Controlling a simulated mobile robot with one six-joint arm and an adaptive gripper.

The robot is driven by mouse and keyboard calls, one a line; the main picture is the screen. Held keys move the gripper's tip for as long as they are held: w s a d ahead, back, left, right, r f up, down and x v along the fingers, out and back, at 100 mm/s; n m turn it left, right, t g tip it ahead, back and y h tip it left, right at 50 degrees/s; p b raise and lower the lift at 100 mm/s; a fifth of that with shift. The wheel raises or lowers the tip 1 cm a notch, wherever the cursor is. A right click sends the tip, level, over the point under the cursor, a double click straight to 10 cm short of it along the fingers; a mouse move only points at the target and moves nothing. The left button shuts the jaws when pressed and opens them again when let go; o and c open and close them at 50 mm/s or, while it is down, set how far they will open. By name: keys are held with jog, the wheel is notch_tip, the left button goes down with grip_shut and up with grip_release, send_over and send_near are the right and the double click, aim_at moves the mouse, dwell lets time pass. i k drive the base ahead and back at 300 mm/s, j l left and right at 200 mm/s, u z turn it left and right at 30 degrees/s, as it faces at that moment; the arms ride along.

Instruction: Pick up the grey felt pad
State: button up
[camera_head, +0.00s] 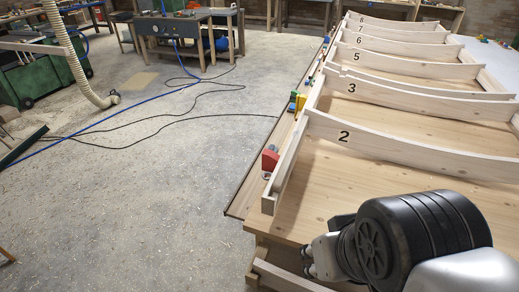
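I cannot make out a grey felt pad for certain. A small grey item (272,148) sits beside a red block (269,160) on the ledge along the workbench's left edge, but it is too small to identify. My arm fills the lower right corner, over the near end of the bench. A grey metal part at its left end, perhaps my gripper (310,261), is partly hidden by a black joint. Its fingers are not clear, and I see nothing held.
The wooden workbench (390,190) carries a frame of curved, numbered ribs (400,143). Small coloured items, including a green one (292,107), line its left ledge. Open concrete floor lies left, crossed by cables and a blue hose (110,118). Other benches stand behind.

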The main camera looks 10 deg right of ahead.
aim_at(271, 147)
jog(key=i+j+u, duration=0.4)
jog(key=j, duration=0.2)
jog(key=i+j+u, duration=0.35)
jog(key=j, duration=0.2)
jog(key=i+j+u, duration=0.4)
jog(key=i, duration=0.15)
jog(key=i+l+z, duration=0.2)
jog(key=i+z, duration=1.2)
jog(key=i+j+z, duration=0.3)
jog(key=z, duration=0.15)
jog(key=i+l+z, duration=0.2)
jog(key=i, duration=0.25)
jog(key=i+l+z, duration=0.2)
jog(key=i, duration=0.3)
